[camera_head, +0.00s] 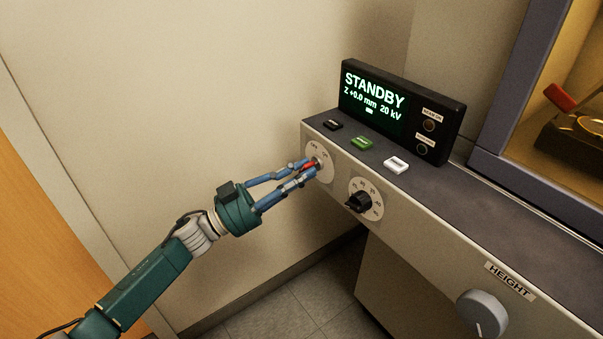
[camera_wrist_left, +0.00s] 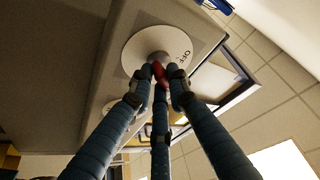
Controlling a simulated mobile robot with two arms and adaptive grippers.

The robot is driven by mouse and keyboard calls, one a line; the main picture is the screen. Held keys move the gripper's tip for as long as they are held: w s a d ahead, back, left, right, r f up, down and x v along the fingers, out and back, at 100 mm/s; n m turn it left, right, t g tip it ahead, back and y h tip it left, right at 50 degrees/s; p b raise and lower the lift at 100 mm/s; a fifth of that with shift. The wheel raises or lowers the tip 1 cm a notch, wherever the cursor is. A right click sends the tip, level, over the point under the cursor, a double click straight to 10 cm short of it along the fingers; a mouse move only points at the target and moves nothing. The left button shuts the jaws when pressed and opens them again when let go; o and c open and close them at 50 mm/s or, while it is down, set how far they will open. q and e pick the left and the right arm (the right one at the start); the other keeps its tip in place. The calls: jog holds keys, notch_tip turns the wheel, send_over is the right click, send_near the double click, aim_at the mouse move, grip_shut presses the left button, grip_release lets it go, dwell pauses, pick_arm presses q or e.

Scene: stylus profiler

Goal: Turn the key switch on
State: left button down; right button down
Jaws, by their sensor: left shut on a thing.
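The key switch's round white plate (camera_head: 325,174) is on the front face of the console, at its left end. A red key (camera_head: 309,166) sits at its centre, partly hidden by my fingers. My left gripper (camera_head: 311,169) reaches in from the left and is shut on the key. In the left wrist view the fingers close around the red key (camera_wrist_left: 158,71) in front of the white plate (camera_wrist_left: 139,46), where "OFF" is legible. How far the key is turned is hard to tell. My right gripper is not in view.
The display (camera_head: 375,100) reads "STANDBY". Black, green (camera_head: 361,143) and white (camera_head: 396,165) buttons are on the console top. A black dial (camera_head: 359,202) is close to the right of the key switch. A large HEIGHT knob (camera_head: 482,314) is further right. A blank wall is behind my arm.

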pick_arm(q)
jog(key=c, duration=1.7)
grip_release()
jog(key=shift+o, duration=0.2)
jog(key=v, duration=1.2)
